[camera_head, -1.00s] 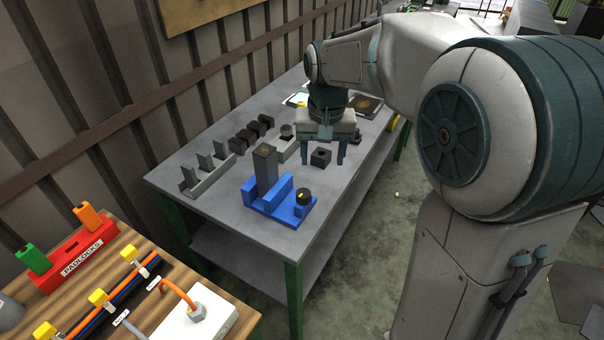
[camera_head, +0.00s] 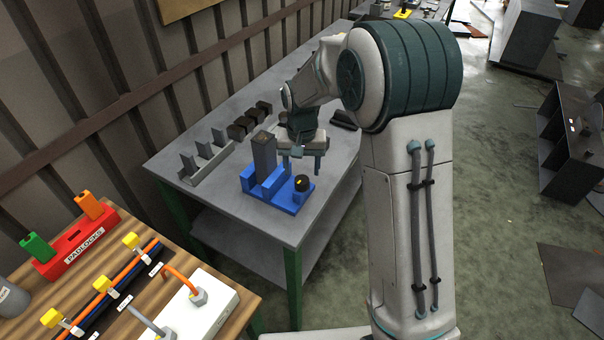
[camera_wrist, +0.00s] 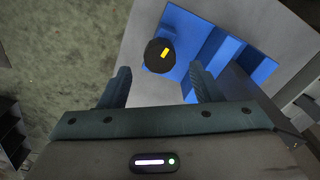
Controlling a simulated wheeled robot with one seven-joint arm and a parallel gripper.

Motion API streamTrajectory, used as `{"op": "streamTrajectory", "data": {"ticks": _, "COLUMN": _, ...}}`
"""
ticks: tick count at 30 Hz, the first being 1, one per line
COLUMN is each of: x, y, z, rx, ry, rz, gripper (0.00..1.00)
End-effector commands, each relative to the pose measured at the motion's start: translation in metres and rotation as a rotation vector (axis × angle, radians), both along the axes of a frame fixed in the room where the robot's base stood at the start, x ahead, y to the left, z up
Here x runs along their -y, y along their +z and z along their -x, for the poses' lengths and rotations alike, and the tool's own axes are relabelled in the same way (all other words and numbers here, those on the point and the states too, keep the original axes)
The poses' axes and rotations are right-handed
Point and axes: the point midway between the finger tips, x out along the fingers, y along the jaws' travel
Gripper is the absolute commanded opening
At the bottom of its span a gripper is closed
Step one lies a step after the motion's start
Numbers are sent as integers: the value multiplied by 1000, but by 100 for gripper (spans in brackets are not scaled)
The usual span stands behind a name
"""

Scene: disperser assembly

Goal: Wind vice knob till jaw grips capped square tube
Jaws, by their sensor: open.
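The blue vice (camera_head: 284,203) sits near the front edge of the grey table. A grey square tube (camera_head: 264,156) with a dark cap (camera_head: 263,138) stands upright in it. I cannot tell whether the jaw touches the tube. The round black knob (camera_head: 302,183) with a yellow mark is at the vice's right end. In the wrist view, the knob (camera_wrist: 160,55) lies just beyond and between my fingertips, with the vice's blue walls (camera_wrist: 222,52) to the right. My gripper (camera_head: 302,168) is open, pointing down over the knob, apart from it and empty.
Grey angled brackets (camera_head: 205,158) and several dark blocks (camera_head: 250,120) stand along the table's wall side. The table's front right corner is clear.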

Motion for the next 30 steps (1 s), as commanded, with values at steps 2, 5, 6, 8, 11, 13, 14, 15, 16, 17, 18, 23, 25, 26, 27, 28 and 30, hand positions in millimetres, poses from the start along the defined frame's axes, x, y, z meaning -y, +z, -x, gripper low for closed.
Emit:
{"op": "streamTrajectory", "data": {"ticks": 2, "x": 0, "y": -13, "z": 1, "rx": -3, "ry": 0, "rz": 1, "gripper": 58}}
{"op": "streamTrajectory", "data": {"ticks": 5, "x": 0, "y": -26, "z": 1, "rx": -2, "ry": 0, "rz": 1, "gripper": 58}}
{"op": "streamTrajectory", "data": {"ticks": 6, "x": 0, "y": -30, "z": 0, "rx": -2, "ry": 0, "rz": 1, "gripper": 58}}
{"op": "streamTrajectory", "data": {"ticks": 8, "x": 0, "y": -34, "z": 0, "rx": 0, "ry": 0, "rz": 0, "gripper": 58}}
{"op": "streamTrajectory", "data": {"ticks": 11, "x": 0, "y": -38, "z": 0, "rx": 0, "ry": 0, "rz": 0, "gripper": 58}}
{"op": "streamTrajectory", "data": {"ticks": 13, "x": 0, "y": -39, "z": 0, "rx": 1, "ry": 0, "rz": 0, "gripper": 58}}
{"op": "streamTrajectory", "data": {"ticks": 14, "x": 0, "y": -39, "z": 0, "rx": 1, "ry": 0, "rz": 0, "gripper": 58}}
{"op": "streamTrajectory", "data": {"ticks": 15, "x": 0, "y": -39, "z": 0, "rx": 1, "ry": 0, "rz": 0, "gripper": 58}}
{"op": "streamTrajectory", "data": {"ticks": 16, "x": 0, "y": -39, "z": 0, "rx": 1, "ry": 0, "rz": 0, "gripper": 58}}
{"op": "streamTrajectory", "data": {"ticks": 17, "x": 0, "y": -39, "z": 0, "rx": 1, "ry": 0, "rz": 0, "gripper": 58}}
{"op": "streamTrajectory", "data": {"ticks": 18, "x": 0, "y": -39, "z": 0, "rx": 1, "ry": 0, "rz": 0, "gripper": 58}}
{"op": "streamTrajectory", "data": {"ticks": 23, "x": 0, "y": -39, "z": 0, "rx": 1, "ry": 0, "rz": -1, "gripper": 19}}
{"op": "streamTrajectory", "data": {"ticks": 25, "x": 0, "y": -39, "z": 0, "rx": 1, "ry": 0, "rz": -1, "gripper": 13}}
{"op": "streamTrajectory", "data": {"ticks": 26, "x": 0, "y": -39, "z": 0, "rx": 1, "ry": 0, "rz": -1, "gripper": 13}}
{"op": "streamTrajectory", "data": {"ticks": 27, "x": 0, "y": -39, "z": 0, "rx": 1, "ry": -1, "rz": -1, "gripper": 13}}
{"op": "streamTrajectory", "data": {"ticks": 28, "x": 0, "y": -39, "z": 0, "rx": 1, "ry": -5, "rz": 0, "gripper": 13}}
{"op": "streamTrajectory", "data": {"ticks": 30, "x": 0, "y": -41, "z": 0, "rx": 2, "ry": -28, "rz": 0, "gripper": 13}}
